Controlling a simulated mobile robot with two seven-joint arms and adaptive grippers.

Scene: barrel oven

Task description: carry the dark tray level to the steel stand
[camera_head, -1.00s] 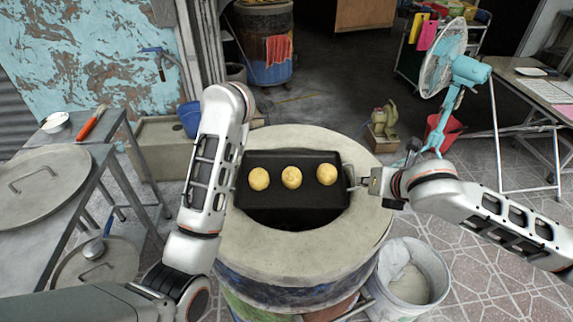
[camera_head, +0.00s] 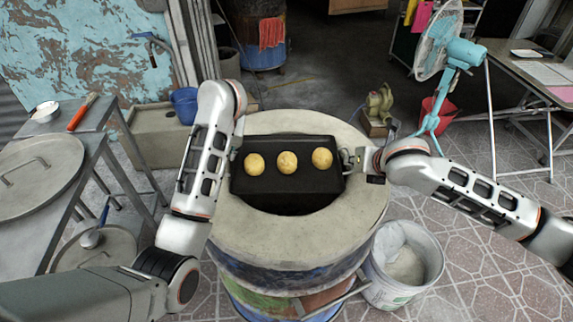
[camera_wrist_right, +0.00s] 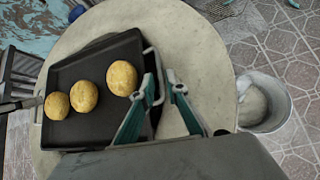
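The dark tray (camera_head: 285,185) lies over the round opening of the pale-topped barrel oven (camera_head: 300,240) and holds three round golden buns (camera_head: 287,162). The tray looks level. My right gripper (camera_head: 352,160) is at the tray's right wire handle. In the right wrist view its two fingers (camera_wrist_right: 162,82) are apart, with the handle (camera_wrist_right: 149,50) at the left finger; no firm grip shows. My left arm comes down at the tray's left edge; its gripper is mostly hidden behind my forearm. A grey metal stand (camera_head: 95,141) at the left carries a large round lid (camera_head: 40,170).
A red-handled tool (camera_head: 82,112) and white bowl (camera_head: 44,111) lie on the stand's back part. A white bucket (camera_head: 405,270) stands right of the oven. A teal fan (camera_head: 440,60) and a table (camera_head: 540,75) are at the back right. Tiled floor at front right is clear.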

